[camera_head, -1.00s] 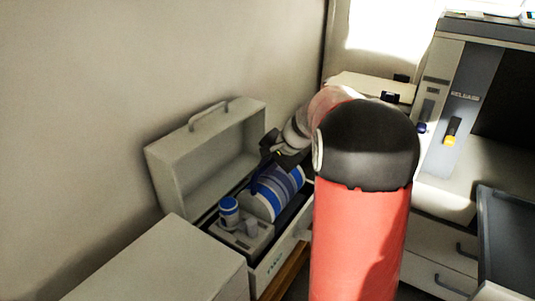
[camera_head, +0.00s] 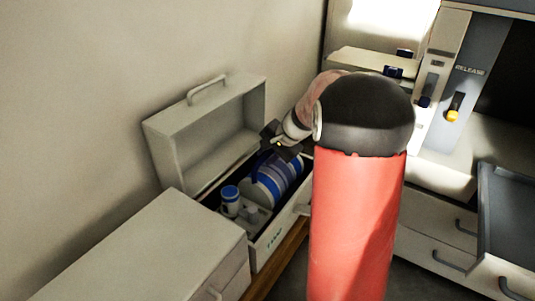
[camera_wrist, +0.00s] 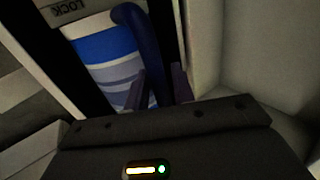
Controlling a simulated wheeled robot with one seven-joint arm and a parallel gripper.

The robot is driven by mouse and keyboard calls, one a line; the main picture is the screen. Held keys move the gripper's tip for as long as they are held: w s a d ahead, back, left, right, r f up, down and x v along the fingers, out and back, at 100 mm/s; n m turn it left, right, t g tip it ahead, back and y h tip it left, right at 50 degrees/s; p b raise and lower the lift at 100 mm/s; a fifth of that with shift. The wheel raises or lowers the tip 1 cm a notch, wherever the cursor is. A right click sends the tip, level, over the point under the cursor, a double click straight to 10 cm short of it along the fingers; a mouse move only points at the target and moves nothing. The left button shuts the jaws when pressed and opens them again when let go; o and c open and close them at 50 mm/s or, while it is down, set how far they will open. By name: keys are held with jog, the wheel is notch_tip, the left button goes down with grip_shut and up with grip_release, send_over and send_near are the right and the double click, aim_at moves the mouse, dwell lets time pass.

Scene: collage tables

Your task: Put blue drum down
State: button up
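The blue drum (camera_head: 277,178), striped blue, white and grey, lies on its side inside the open grey case (camera_head: 273,244). A small blue-and-white jar (camera_head: 230,203) on a grey base is beside it. My gripper (camera_head: 281,147) is right above the drum, at its blue curved handle. In the wrist view, the handle (camera_wrist: 137,22) curves down to the gripper's dark body, with the striped drum (camera_wrist: 104,62) behind it. The drum's underside is hidden by the case wall.
The case's raised lid (camera_head: 215,135) stands against the wall behind the drum. A grey cabinet (camera_head: 150,245) is at the front left. A machine panel marked RELEASE (camera_head: 465,90), drawers and a dark tray (camera_head: 505,215) are at the right.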

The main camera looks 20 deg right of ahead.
jog(key=shift+o, duration=1.1)
jog(key=shift+r, duration=0.15)
jog(key=p+v, duration=0.2)
jog(key=v, duration=0.9)
jog(key=s+a+r+n+g+h, duration=0.1)
jog(key=s+a+r+n, duration=0.35)
jog(key=s+a, duration=0.55)
jog(key=s+a+f+n+h, duration=0.1)
jog(key=s+a+n, duration=0.1)
jog(key=s, duration=0.5)
jog(key=s+a+f+n+h, duration=0.1)
jog(key=s+a+f+n, duration=0.1)
jog(key=s+n, duration=0.3)
jog(key=shift+s+a+f+t+h, duration=0.2)
jog(key=shift+s+a+t+h, duration=0.25)
jog(key=shift+s, duration=0.55)
jog(key=shift+r, duration=0.1)
